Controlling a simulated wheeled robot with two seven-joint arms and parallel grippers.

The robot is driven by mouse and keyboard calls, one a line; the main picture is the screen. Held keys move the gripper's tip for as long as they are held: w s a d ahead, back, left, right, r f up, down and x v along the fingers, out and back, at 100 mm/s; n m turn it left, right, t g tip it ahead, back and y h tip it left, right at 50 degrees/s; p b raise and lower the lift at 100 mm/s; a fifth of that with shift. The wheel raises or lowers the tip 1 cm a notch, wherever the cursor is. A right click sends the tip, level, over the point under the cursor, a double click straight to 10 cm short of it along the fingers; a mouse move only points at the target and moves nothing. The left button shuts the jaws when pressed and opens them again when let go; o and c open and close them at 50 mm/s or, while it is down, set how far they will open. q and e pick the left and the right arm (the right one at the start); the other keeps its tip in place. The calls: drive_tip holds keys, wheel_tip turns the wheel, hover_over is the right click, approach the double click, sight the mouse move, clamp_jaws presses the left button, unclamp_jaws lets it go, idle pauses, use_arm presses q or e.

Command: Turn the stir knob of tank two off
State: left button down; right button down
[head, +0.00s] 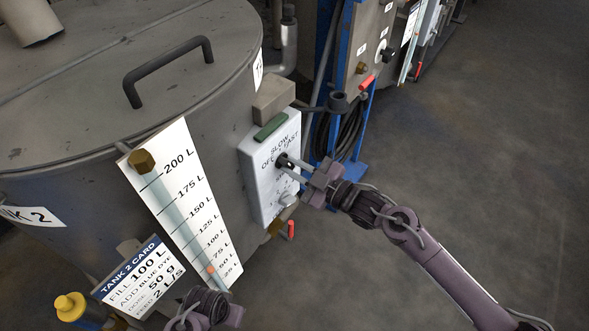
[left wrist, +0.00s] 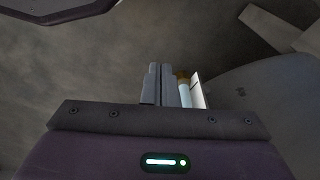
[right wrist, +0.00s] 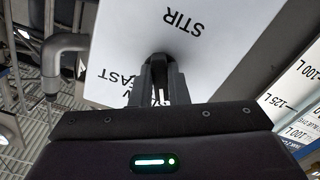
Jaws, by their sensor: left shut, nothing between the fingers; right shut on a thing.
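The white stir control box (head: 258,190) of tank two is on the tank's right side, with "SLOW", "OFF" and "FAST" lettering. Its black stir knob (head: 283,160) is on the front face. My right gripper (head: 290,166) is shut on the knob. In the right wrist view the knob (right wrist: 163,62) sits between the fingertips, below the word "STIR". The knob's exact pointing is hard to tell because the fingers cover part of it. My left gripper's fingers (left wrist: 158,85) are shut and empty in the left wrist view; the left arm shows low in the head view.
Tank two (head: 85,90) has a lid handle (head: 168,68) and a litre scale (head: 185,205) in front. A Tank 2 card (head: 138,277) hangs below. A blue frame with a black hose (head: 350,135) stands behind my right gripper. The floor at right is clear.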

use_arm(q)
drive_tip(key=shift+w+d+r+b, duration=0.15)
drive_tip(key=shift+r+b, duration=0.15)
drive_tip(key=shift+r, duration=0.75)
drive_tip(key=shift+s+d+r+b, duration=0.1)
drive_tip(key=shift+r+b, duration=0.15)
drive_tip(key=shift+r, duration=0.75)
use_arm(e)
drive_tip(key=shift+w+n, duration=0.1)
drive_tip(key=shift+n, duration=2.1)
use_arm(q)
drive_tip(key=shift+r, duration=0.1)
use_arm(e)
drive_tip(key=c, duration=1.4)
unclamp_jaws()
